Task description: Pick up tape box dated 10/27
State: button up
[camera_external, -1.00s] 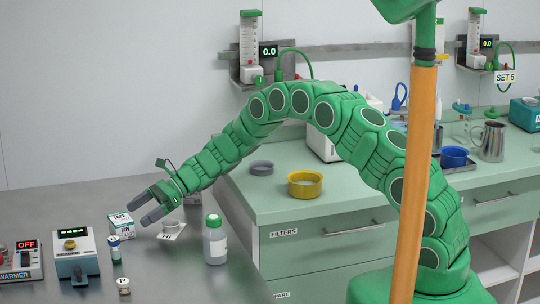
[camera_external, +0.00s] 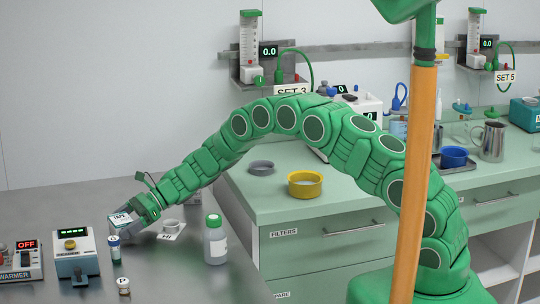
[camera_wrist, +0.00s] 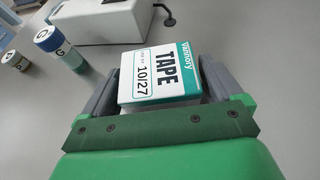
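The tape box (camera_external: 121,218) is white and teal and stands on the steel table at the left. In the wrist view the tape box (camera_wrist: 160,72) shows "TAPE" and "10/27" on its upper face. My gripper (camera_external: 132,222) is down at the box. In the wrist view the fingers of my gripper (camera_wrist: 160,88) lie on either side of the box, very near its sides. I cannot tell whether they press on it. The lower part of the box is hidden.
A green-capped bottle (camera_external: 215,240) and a ring on a card (camera_external: 171,228) are to the right. The table's front middle is clear.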

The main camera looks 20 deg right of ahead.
aim_at(123, 218)
jog(key=c, duration=0.8)
jog(key=shift+c, duration=0.2)
jog(key=shift+r, duration=0.1)
jog(key=shift+r, duration=0.25)
jog(key=r, duration=0.3)
jog(key=shift+s+d, duration=0.15)
jog(key=shift+d, duration=0.05)
jog(key=s+d+r, duration=0.9)
jog(key=d, duration=0.1)
jog(key=shift+r, duration=0.15)
